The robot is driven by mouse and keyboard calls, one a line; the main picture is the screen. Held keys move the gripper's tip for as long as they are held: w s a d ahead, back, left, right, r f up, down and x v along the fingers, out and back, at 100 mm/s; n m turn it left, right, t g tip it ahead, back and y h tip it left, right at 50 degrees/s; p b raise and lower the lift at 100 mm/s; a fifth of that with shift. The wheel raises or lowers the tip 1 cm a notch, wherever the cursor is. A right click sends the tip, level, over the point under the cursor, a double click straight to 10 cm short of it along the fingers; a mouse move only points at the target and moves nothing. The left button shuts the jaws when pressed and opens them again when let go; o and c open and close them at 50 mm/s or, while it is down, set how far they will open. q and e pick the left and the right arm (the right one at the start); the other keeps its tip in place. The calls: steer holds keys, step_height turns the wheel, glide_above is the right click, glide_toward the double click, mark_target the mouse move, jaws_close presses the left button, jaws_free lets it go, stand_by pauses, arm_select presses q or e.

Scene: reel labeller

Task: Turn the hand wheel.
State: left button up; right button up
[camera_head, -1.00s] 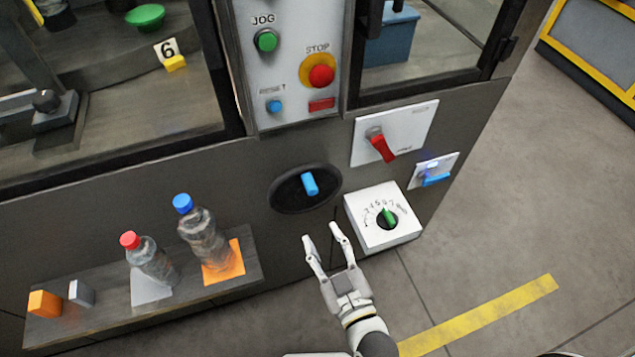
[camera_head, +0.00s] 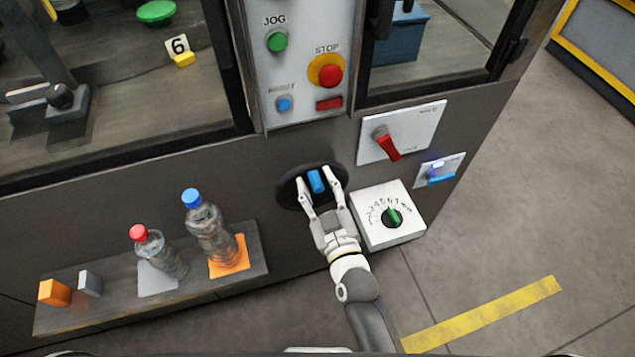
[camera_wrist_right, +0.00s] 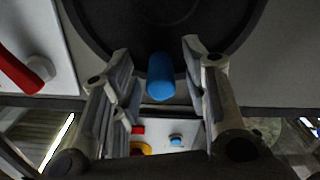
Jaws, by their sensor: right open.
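The hand wheel (camera_head: 290,192) is a black disc on the dark front panel of the machine, with a blue handle (camera_head: 317,181) standing out from it. My right gripper (camera_head: 318,187) is open in front of the wheel, with one finger on each side of the blue handle. In the right wrist view the wheel (camera_wrist_right: 160,22) fills the top, and the blue handle (camera_wrist_right: 161,77) lies between the open fingers of the gripper (camera_wrist_right: 162,75), with a gap on both sides. My left gripper is not in view.
Right of the wheel are a white dial box (camera_head: 375,228) with a green pointer, a red lever (camera_head: 387,146) and a blue latch (camera_head: 440,178). Above is a button panel (camera_head: 300,62) with a red stop button (camera_head: 330,75). A shelf (camera_head: 120,318) with two bottles stands at left.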

steer(key=shift+w+a, duration=0.1)
steer(key=shift+w, duration=0.15)
jaws_close()
steer(key=shift+s, duration=0.1)
stand_by(0.3)
